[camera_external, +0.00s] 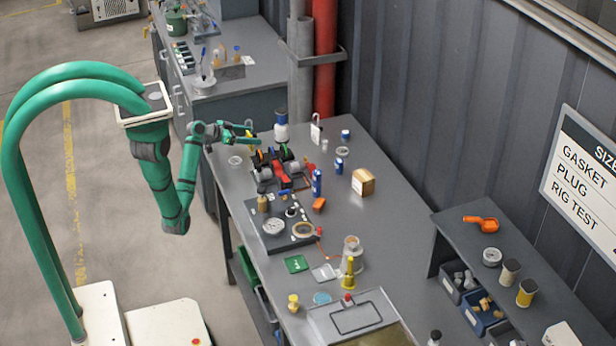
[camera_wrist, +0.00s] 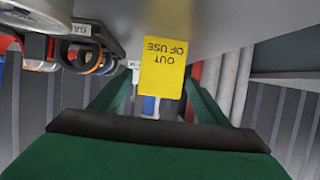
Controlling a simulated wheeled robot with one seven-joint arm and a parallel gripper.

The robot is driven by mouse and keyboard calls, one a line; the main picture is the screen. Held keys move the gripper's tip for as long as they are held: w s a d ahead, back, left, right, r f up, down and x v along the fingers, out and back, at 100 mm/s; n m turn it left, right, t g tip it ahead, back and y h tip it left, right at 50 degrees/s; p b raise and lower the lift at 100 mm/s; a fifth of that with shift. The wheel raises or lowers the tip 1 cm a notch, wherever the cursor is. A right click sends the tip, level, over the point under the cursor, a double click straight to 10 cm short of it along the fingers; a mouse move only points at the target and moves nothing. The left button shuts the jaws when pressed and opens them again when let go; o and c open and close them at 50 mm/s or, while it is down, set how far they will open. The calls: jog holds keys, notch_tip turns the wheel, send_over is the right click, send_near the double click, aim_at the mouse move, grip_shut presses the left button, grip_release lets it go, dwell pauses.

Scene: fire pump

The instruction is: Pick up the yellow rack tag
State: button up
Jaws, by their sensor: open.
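The yellow rack tag (camera_wrist: 163,66) reads "OUT OF USE" and appears upside down in the wrist view, in the upper middle. It lies between the lines of my gripper's two green fingers (camera_wrist: 158,92), which reach forward on either side. The fingers are apart and nothing is held between them.
A dark rack with rings (camera_wrist: 97,58) stands left of the tag in the wrist view. A red pipe (camera_external: 325,60) rises behind.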

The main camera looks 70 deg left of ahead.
jog(key=shift+x, duration=1.75)
jog(key=c, duration=1.1)
jog(key=shift+r, duration=0.2)
